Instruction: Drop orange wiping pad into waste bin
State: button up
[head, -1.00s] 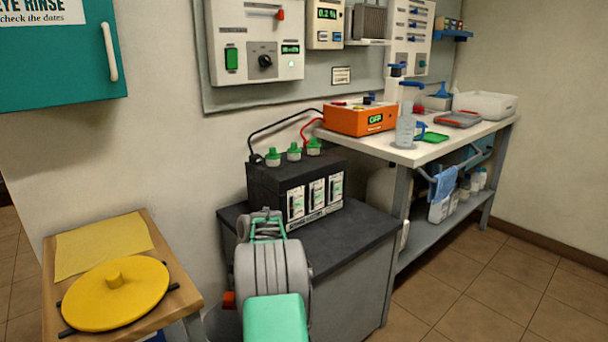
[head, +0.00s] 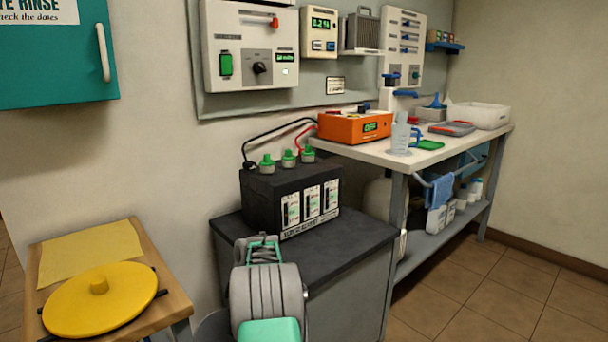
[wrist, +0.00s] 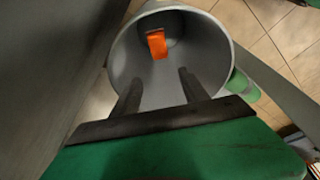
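The orange wiping pad (wrist: 157,43) is inside the round grey waste bin (wrist: 207,55) in the wrist view, near the far inner wall. I cannot tell whether it is resting on the bottom or still falling. My gripper (wrist: 158,78) is open over the bin, its two dark fingers apart with nothing between them. The pad lies beyond the fingertips, apart from them. In the head view my arm hides the gripper, and the pad does not show.
A dark-topped cabinet (head: 350,240) carrying a black battery (head: 262,205) stands beside my arm. A wooden stand (head: 172,300) with a yellow lid (head: 100,300) and yellow cloth (head: 90,255) is at left. A white workbench (head: 375,152) stands at right. The tiled floor (head: 480,290) in front is clear.

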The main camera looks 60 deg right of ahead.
jog(key=shift+o, duration=0.9)
jog(key=p+v, duration=0.3)
jog(key=v, duration=0.4)
jog(key=shift+r, duration=0.35)
jog(key=shift+s+d, duration=0.1)
